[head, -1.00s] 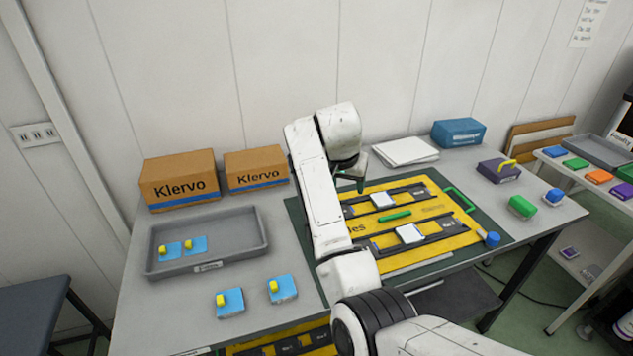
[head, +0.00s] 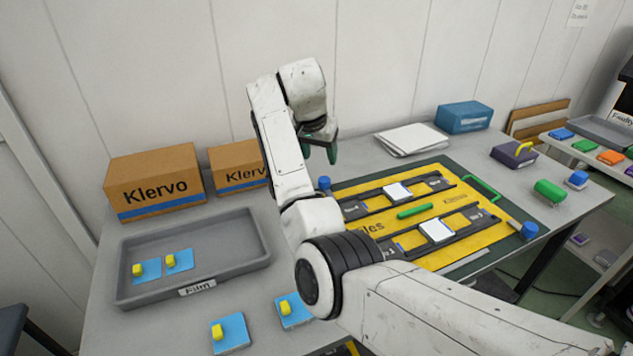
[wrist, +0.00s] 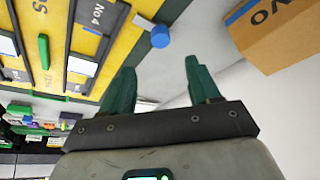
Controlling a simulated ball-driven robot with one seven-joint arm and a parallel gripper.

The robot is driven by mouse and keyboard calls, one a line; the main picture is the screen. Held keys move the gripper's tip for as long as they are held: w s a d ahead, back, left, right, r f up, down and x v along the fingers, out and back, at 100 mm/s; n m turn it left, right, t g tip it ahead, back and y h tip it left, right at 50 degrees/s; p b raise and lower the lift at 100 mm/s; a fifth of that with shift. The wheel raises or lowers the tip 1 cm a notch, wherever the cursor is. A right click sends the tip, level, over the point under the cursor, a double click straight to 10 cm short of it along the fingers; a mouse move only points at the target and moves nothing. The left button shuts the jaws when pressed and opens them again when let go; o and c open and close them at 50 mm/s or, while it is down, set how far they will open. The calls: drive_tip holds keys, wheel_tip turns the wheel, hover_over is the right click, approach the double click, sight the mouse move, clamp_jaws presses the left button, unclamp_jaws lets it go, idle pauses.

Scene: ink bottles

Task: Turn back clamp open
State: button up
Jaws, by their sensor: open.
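The yellow board (head: 376,226) lies on a dark green mat on the table, with dark rails and white plates. The back clamp seems to be the blue knob (head: 324,183) at the board's back left corner. It also shows in the wrist view (wrist: 160,37), beyond and between my fingertips and apart from them. Another blue knob (head: 530,230) is at the board's front right. My gripper (head: 325,150) is above and close to the back knob in the head view. In the wrist view its green fingers (wrist: 158,72) are spread and empty. The knob's exact turn is too small to tell.
Klervo cartons (head: 155,183) stand left of my gripper against the wall. A grey film tray (head: 195,277) and blue pieces with yellow knobs lie at front left. White sheets (head: 412,139) and a blue box (head: 464,117) are at the back.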

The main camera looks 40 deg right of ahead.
sight(324, 179)
drive_tip(key=x, duration=1.1)
drive_tip(key=shift+r, duration=0.1)
drive_tip(key=c, duration=1)
